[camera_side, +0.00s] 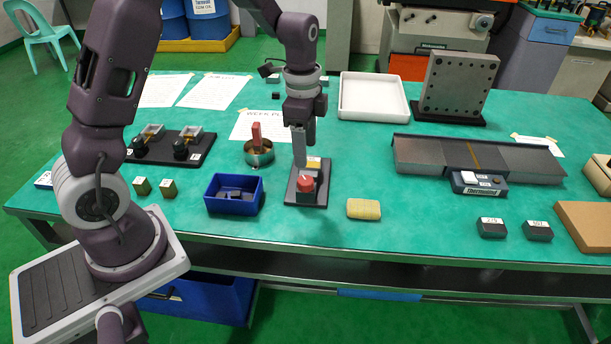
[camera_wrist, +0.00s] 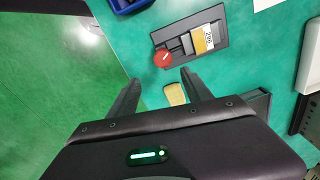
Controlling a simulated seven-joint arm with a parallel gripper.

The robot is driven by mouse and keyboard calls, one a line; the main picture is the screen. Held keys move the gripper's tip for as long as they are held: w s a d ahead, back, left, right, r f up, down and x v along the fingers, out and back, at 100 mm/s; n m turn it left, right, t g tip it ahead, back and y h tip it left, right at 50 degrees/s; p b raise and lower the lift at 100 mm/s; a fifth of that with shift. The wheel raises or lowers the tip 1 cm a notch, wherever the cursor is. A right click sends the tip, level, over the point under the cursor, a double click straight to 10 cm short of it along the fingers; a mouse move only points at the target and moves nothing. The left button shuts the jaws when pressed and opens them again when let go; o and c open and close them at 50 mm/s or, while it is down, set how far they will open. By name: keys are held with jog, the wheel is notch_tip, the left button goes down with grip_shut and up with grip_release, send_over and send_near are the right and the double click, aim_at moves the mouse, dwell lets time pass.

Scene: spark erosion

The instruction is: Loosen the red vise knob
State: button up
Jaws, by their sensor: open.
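The red vise knob (camera_side: 306,183) sits at the front end of a small vise on a dark base plate (camera_side: 318,198) near the table's front edge. In the wrist view the round red knob (camera_wrist: 163,58) has a light mark on its face, and a yellow-and-white labelled block (camera_wrist: 205,38) lies in the vise beside it. My gripper (camera_side: 300,164) is above the vise, pointing down, and appears just behind the knob in the side view.
A blue bin (camera_side: 234,194) stands left of the vise and a yellow sponge (camera_side: 363,209) right of it. A brass cup with a red-handled tool (camera_side: 258,152) stands behind left. The table between sponge and ramp is clear.

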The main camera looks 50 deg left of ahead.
aim_at(306, 179)
jog(key=shift+m, duration=0.5)
jog(key=f, duration=0.6)
jog(key=a+f, duration=0.1)
jog(key=f, duration=0.3)
jog(key=shift+w, duration=0.4)
jog(key=shift+c, duration=0.2)
grip_shut()
